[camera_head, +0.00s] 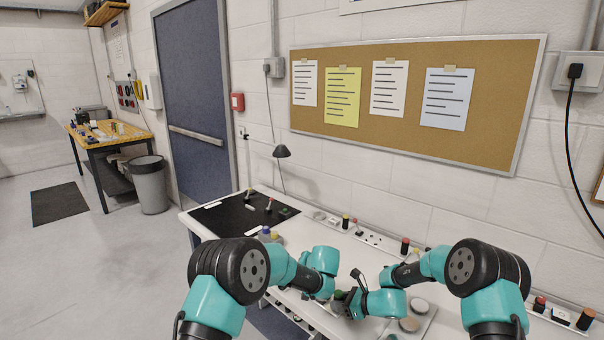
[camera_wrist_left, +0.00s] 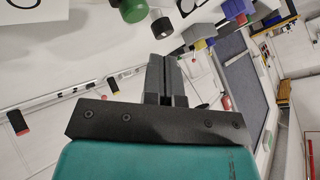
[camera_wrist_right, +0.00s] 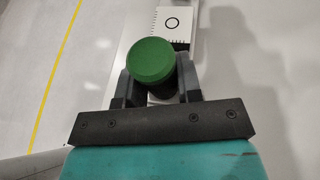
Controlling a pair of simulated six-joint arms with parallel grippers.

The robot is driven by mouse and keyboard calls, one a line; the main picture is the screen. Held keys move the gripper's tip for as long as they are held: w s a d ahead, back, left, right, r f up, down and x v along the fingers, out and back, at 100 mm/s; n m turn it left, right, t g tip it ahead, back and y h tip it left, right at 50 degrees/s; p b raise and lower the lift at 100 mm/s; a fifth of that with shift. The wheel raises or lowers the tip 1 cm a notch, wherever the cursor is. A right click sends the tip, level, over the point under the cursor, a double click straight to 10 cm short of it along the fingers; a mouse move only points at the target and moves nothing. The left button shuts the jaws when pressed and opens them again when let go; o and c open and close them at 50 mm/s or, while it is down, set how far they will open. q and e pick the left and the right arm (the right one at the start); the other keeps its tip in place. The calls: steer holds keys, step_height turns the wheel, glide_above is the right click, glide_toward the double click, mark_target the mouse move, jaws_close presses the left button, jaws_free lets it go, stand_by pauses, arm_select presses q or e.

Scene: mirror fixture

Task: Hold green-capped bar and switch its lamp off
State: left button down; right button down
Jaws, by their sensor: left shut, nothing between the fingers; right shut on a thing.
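The green-capped bar shows in the right wrist view with its round green cap (camera_wrist_right: 151,60) facing the camera. My right gripper (camera_wrist_right: 155,82) is shut on its dark body, one finger on each side. In the head view the right gripper (camera_head: 350,302) is low in the middle, with a bit of green (camera_head: 339,295) beside it. My left gripper (camera_wrist_left: 168,80) is shut and empty; a green cap (camera_wrist_left: 133,10) is ahead of it in the left wrist view. In the head view the left fingertips are hidden behind my arm. I cannot tell which lamp belongs to the bar.
A white block with a circle mark (camera_wrist_right: 174,22) lies just beyond the bar. Red- and orange-capped pieces (camera_head: 405,245) line the bench's back edge. A plate with round discs (camera_head: 420,305) lies right of the right gripper.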

arm_select(q)
steer(key=shift+r, duration=1.15)
arm_select(e)
steer(key=c, duration=0.7)
jaws_free()
steer(key=shift+d, duration=0.1)
steer(key=v, duration=1.2)
